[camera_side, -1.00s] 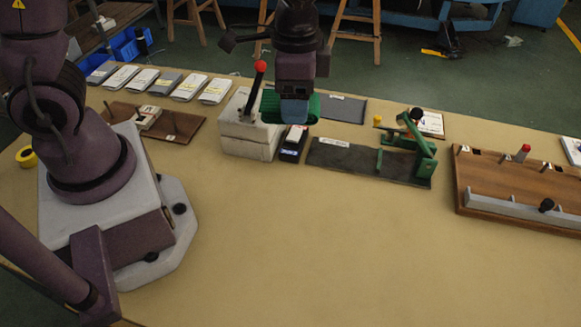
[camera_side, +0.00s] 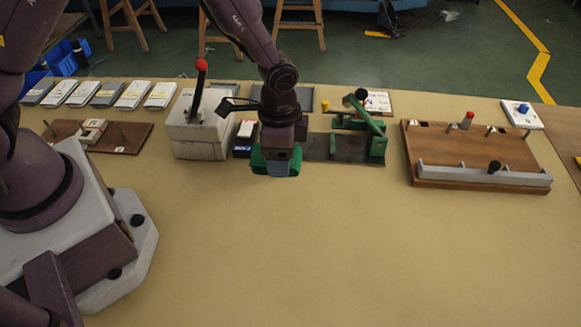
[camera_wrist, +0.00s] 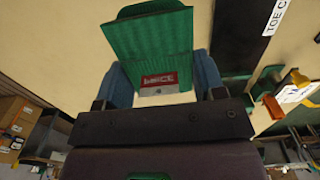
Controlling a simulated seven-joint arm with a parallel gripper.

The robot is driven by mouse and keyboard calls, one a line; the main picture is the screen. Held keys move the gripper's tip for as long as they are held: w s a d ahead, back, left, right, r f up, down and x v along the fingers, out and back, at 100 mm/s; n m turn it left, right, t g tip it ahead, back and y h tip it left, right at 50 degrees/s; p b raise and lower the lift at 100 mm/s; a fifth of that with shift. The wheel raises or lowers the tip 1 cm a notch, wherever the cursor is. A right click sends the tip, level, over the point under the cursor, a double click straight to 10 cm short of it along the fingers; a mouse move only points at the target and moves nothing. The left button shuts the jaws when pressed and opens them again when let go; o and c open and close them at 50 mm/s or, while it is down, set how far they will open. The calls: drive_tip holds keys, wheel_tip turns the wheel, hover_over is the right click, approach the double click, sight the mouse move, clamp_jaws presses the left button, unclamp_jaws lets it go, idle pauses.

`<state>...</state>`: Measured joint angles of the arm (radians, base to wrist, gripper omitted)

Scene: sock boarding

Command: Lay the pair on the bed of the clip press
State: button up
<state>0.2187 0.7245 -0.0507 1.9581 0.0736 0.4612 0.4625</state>
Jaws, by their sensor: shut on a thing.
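The green folded pair (camera_side: 262,167) hangs from my gripper (camera_side: 279,166) above the tan table. In the wrist view the pair (camera_wrist: 150,45) shows a red and white label and sits between the two blue fingers of my gripper (camera_wrist: 164,82), which are shut on it. The clip press has a dark flat bed (camera_side: 335,149) and a green lever (camera_side: 368,126) with a black knob. In the side view my gripper is just left of the bed and nearer the camera. In the wrist view the dark bed (camera_wrist: 236,35) is to the right of the pair, partly cut off.
A white block with a red-knobbed lever (camera_side: 199,130) and a small dark box (camera_side: 244,147) stand left of my gripper. A wooden fixture (camera_side: 470,155) is at right. Several folded packs (camera_side: 108,95) line the back left edge. The front table is clear.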

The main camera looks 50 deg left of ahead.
sight(292, 181)
drive_tip(key=shift+w+d+f, duration=0.25)
drive_tip(key=shift+w+f, duration=0.7)
drive_tip(key=shift+f, duration=0.25)
drive_tip(key=shift+w+f, duration=0.15)
drive_tip(key=shift+f, duration=1.55)
drive_tip(key=shift+f, duration=0.15)
drive_tip(key=o, duration=0.9)
drive_tip(key=shift+o, duration=0.2)
